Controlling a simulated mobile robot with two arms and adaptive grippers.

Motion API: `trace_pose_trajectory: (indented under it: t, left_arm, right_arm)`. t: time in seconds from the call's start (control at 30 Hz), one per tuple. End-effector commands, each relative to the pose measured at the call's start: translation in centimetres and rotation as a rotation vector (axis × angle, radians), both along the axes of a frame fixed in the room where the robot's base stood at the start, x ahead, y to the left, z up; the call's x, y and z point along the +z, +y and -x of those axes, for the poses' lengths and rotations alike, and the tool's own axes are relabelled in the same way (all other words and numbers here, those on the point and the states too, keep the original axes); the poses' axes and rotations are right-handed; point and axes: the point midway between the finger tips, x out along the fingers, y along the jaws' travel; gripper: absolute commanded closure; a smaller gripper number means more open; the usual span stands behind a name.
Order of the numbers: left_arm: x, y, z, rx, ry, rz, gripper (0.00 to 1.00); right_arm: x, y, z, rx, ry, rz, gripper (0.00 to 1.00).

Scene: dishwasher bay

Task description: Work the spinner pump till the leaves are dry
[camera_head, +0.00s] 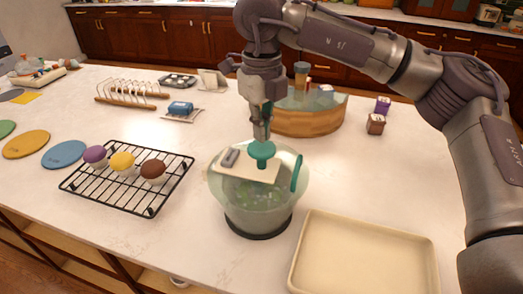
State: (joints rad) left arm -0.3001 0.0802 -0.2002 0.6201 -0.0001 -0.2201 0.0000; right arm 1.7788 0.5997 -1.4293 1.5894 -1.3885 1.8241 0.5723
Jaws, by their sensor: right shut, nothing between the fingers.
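The salad spinner (259,194) stands on the white counter, with a clear bowl, a pale lid plate and green leaves blurred inside. Its green pump knob (262,150) rises from the middle of the lid, and a green handle piece (296,173) sits at the lid's right side. My right gripper (262,136) points straight down just over the knob, its fingers shut with nothing between them. Whether the fingertips touch the knob I cannot tell. My left gripper is not in view.
A cream tray (364,286) lies right of the spinner, close to it. A black cooling rack (127,200) with three small cakes lies to the left. A round wooden tub (310,121) stands behind.

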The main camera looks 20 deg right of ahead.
Motion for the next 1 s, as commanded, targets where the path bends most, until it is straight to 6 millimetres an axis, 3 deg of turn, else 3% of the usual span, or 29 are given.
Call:
trace_pose_trajectory:
  t: [0.37, 1.0]
  left_arm:
    - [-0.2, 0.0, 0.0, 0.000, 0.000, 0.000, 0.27]
    - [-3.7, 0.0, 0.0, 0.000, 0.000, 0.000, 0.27]
  right_arm:
    - [-0.3, 0.0, 0.0, 0.000, 0.000, 0.000, 1.00]
    - [-4.7, 0.0, 0.0, 0.000, 0.000, 0.000, 1.00]
